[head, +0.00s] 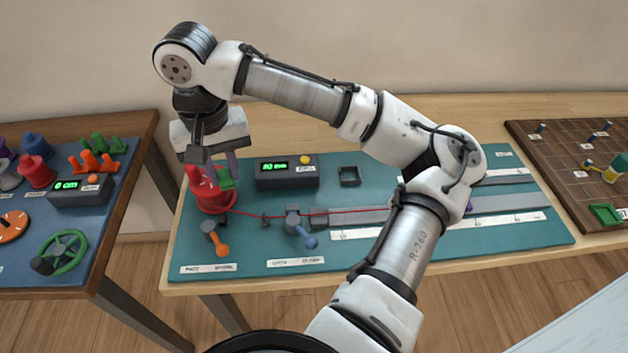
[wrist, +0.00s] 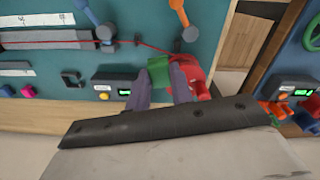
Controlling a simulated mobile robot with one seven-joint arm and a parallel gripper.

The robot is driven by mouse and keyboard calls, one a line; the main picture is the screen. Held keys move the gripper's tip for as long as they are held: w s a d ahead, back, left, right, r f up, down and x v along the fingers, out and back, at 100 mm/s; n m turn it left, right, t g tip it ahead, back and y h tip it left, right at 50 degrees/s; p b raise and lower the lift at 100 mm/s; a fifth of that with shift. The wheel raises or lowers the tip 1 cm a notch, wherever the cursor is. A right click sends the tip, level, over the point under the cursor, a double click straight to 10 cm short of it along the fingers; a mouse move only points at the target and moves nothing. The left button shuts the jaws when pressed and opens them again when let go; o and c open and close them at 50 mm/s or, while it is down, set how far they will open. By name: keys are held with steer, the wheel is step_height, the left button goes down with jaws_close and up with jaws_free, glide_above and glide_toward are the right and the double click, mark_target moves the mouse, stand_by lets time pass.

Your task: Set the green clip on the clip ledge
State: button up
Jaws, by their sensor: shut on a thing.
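My gripper (wrist: 162,80) is shut on a green piece, which I take to be the green clip (wrist: 159,70). The clip shows between the fingertips in the wrist view, partly hidden by them. In the head view the green clip (head: 224,178) shows just under my gripper, beside the red spool (head: 213,194). The red spool (wrist: 197,78) is right next to the clip in the wrist view; I cannot tell whether they touch. I cannot tell which part is the clip ledge.
A red cord (head: 262,215) runs right from the spool across the teal board. A box with a green display (head: 287,174) and a small dark open holder (head: 349,176) stand behind it. Orange (head: 216,240) and blue (head: 304,235) levers are in front. Left and right tables hold other parts.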

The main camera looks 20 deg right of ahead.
steer(key=s+d+f+m, duration=0.2)
steer(key=d+f, duration=0.1)
steer(key=d, duration=0.5)
steer(key=s+d+f+m, duration=0.1)
steer(key=s+d+f, duration=0.1)
steer(key=d, duration=0.6)
steer(key=b, duration=0.5)
glide_above(318, 216)
step_height(318, 216, down, 5)
steer(key=shift+f, duration=0.15)
steer(key=shift+f, duration=0.1)
steer(key=shift+f, duration=0.45)
steer(key=shift+f, duration=0.2)
steer(key=shift+f, duration=0.25)
steer(key=o, duration=1)
